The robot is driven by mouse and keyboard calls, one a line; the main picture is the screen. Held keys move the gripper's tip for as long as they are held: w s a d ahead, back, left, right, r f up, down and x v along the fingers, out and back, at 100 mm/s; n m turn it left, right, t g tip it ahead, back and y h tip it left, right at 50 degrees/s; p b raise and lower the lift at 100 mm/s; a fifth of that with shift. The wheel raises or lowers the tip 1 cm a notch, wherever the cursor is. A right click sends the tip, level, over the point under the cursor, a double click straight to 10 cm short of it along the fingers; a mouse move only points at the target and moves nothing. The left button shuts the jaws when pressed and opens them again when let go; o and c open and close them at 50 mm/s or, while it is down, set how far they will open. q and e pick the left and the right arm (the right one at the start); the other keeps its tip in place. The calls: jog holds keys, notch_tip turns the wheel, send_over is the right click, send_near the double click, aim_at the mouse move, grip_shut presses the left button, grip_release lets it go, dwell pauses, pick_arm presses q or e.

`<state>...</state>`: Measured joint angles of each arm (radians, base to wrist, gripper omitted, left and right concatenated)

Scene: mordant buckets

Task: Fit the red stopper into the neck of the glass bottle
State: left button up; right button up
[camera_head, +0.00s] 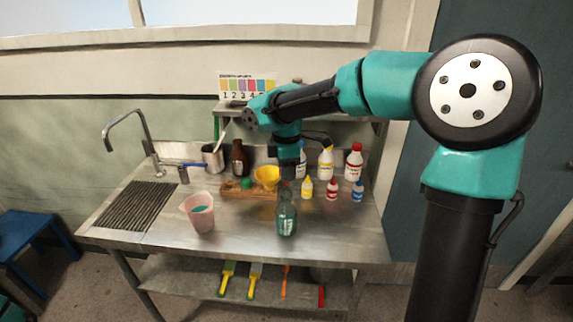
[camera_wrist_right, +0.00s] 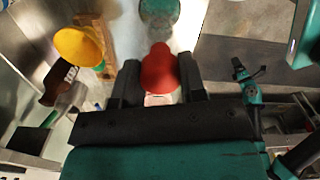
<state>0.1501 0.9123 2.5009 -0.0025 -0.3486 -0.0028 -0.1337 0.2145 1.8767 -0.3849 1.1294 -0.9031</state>
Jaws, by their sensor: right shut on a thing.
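The glass bottle (camera_head: 287,222), greenish with a pale label, stands upright on the steel table; its rounded top part also shows at the top of the right wrist view (camera_wrist_right: 159,12). My right gripper (camera_head: 288,176) is above the bottle in the head view. In the right wrist view my right gripper (camera_wrist_right: 159,80) is shut on the red stopper (camera_wrist_right: 159,66), which sits between its two dark fingers. The stopper appears apart from the bottle in that view. In the head view the stopper is hard to make out. My left gripper is not in view.
A wooden rack (camera_head: 234,190) with a yellow funnel (camera_head: 267,175) is behind and left of the bottle. A pink cup (camera_head: 201,216) stands left. A brown bottle (camera_head: 239,158) and several small capped bottles stand behind. The table front right is clear.

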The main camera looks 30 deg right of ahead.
jog(key=shift+f, duration=2.95)
jog(key=o, duration=1)
jog(key=shift+r, duration=0.15)
notch_tip(320, 180, up, 17)
jog(key=shift+r, duration=0.1)
jog(key=shift+f, duration=0.2)
